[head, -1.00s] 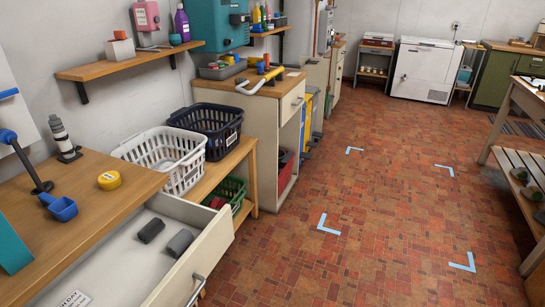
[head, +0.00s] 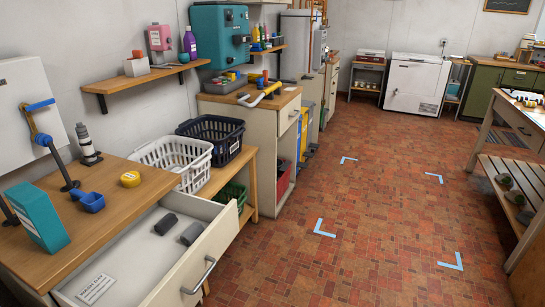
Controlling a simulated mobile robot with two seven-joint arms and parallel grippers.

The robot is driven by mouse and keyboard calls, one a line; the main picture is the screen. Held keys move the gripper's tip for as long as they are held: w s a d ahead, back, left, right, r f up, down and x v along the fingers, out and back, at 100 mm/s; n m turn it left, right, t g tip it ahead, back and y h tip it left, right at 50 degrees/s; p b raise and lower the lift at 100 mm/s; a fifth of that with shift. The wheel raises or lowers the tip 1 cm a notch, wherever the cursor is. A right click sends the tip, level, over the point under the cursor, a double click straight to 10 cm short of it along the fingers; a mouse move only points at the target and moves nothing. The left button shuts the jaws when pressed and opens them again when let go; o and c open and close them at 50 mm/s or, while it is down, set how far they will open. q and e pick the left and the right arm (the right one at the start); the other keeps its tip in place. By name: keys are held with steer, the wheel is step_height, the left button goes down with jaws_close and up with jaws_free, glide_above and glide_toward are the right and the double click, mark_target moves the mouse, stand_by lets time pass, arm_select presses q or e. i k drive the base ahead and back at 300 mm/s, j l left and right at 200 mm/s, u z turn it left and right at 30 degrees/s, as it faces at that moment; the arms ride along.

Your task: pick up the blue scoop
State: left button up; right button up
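The blue scoop (head: 92,202) lies on the wooden worktop (head: 130,208) at the left of the head view. Neither of my grippers is in view, and nothing is touching the scoop.
An open drawer (head: 222,236) with two dark grey rolls juts out below the worktop. White (head: 176,156) and dark blue (head: 214,134) baskets stand to the right. The tiled floor (head: 375,215) is open.

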mark_target(86, 199)
steer(key=k+u, duration=0.1)
steer(key=u, duration=1.15)
steer(key=i+l+u, duration=0.1)
steer(key=l+u, duration=0.3)
steer(key=l, duration=1.25)
steer(key=k+l+u, duration=0.1)
steer(key=l+u, duration=0.25)
steer(key=l, duration=1.25)
